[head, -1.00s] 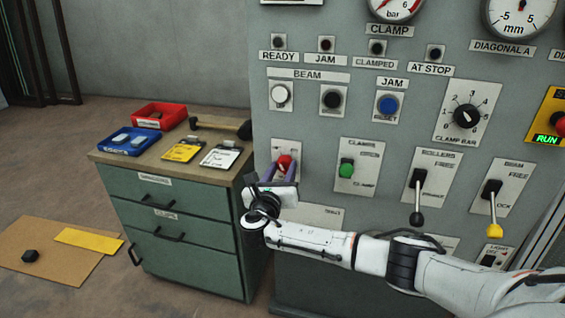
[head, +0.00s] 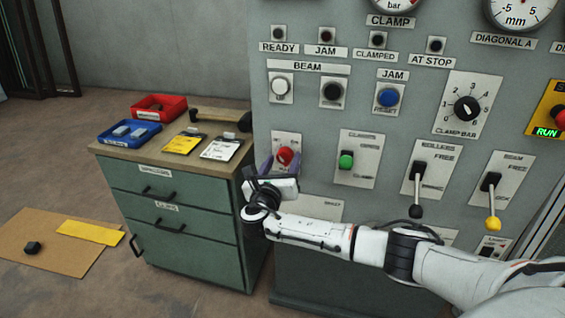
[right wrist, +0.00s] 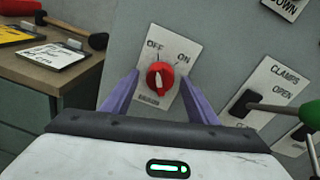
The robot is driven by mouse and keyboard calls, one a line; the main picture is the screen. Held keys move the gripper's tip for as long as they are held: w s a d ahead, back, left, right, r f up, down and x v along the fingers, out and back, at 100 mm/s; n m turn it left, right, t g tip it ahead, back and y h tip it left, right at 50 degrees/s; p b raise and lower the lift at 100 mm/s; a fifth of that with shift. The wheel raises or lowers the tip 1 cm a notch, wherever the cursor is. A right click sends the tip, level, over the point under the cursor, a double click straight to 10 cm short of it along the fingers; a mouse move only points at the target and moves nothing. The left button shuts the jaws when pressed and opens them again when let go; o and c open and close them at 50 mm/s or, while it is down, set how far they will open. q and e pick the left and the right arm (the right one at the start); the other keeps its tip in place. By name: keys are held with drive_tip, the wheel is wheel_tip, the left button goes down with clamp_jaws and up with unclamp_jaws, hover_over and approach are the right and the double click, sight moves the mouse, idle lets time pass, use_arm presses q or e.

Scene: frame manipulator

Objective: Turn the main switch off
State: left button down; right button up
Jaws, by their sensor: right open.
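The main switch is a red rotary knob (head: 285,155) on a pale plate at the lower left of the panel. In the right wrist view the knob (right wrist: 161,75) has a white bar standing roughly upright, nearer the OFF label (right wrist: 153,46) than the ON label (right wrist: 183,57). My right gripper (head: 281,169) is open in front of the switch. In the wrist view its purple fingers stand on either side of the knob, apart from it, with gaps visible. My left gripper is not in view.
A green knob (head: 346,161) is just right of the switch, then a black lever (head: 417,190) and a yellow-tipped lever (head: 492,200). A green drawer cabinet (head: 178,215) with trays and a hammer stands to the left.

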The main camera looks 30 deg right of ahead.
drive_tip(key=v, duration=1)
drive_tip(key=shift+s+a, duration=0.1)
drive_tip(key=shift+s, duration=0.05)
